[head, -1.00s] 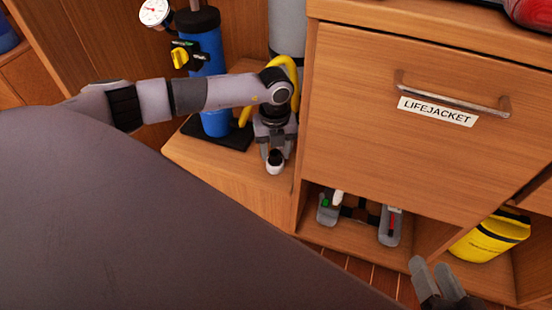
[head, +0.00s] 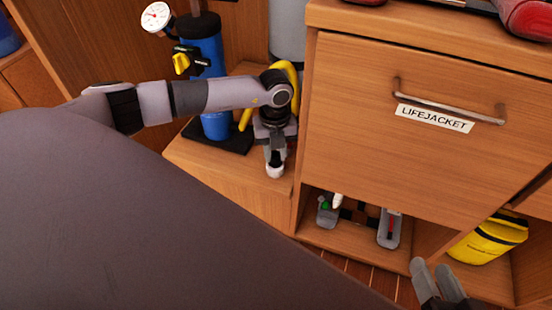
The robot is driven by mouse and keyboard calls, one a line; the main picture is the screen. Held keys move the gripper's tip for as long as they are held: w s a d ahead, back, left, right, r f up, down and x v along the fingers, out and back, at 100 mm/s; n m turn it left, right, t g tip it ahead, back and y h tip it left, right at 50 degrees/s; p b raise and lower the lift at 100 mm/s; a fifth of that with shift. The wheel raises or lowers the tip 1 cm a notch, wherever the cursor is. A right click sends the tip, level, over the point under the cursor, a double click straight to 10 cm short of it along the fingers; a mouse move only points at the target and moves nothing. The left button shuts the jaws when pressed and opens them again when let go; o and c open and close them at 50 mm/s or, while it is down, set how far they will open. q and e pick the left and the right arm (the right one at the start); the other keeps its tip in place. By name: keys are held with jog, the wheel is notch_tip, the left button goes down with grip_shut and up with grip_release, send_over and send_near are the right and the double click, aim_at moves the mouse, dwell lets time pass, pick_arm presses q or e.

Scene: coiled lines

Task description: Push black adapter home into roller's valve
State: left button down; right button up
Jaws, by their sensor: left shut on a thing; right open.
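My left gripper (head: 275,158) is shut on a small piece with a white rounded end (head: 275,171), pointing down above the low wooden ledge. I cannot tell whether this piece is the black adapter; my fingers hide most of it. A yellow hose (head: 245,118) curves beside and behind this gripper. A large dark grey rounded surface (head: 130,220) fills the lower left; I cannot tell whether it is the roller, and no valve shows on it. My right gripper (head: 435,267) is open and empty at the lower right, its fingers a small gap apart.
A blue pump (head: 206,60) with a white gauge (head: 156,16) stands behind my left arm. A drawer (head: 400,145) labelled LIFEJACKET is shut. Below it, grey pieces (head: 388,230) lie on an open shelf. A yellow container (head: 488,240) stands at the right.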

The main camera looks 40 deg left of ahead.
pick_arm(q)
jog(key=shift+r, duration=0.1)
notch_tip(320, 180, up, 4)
jog(key=p, duration=0.4)
jog(key=shift+r, duration=0.2)
jog(key=shift+f, duration=0.1)
jog(key=shift+s, duration=0.1)
dwell(0.4)
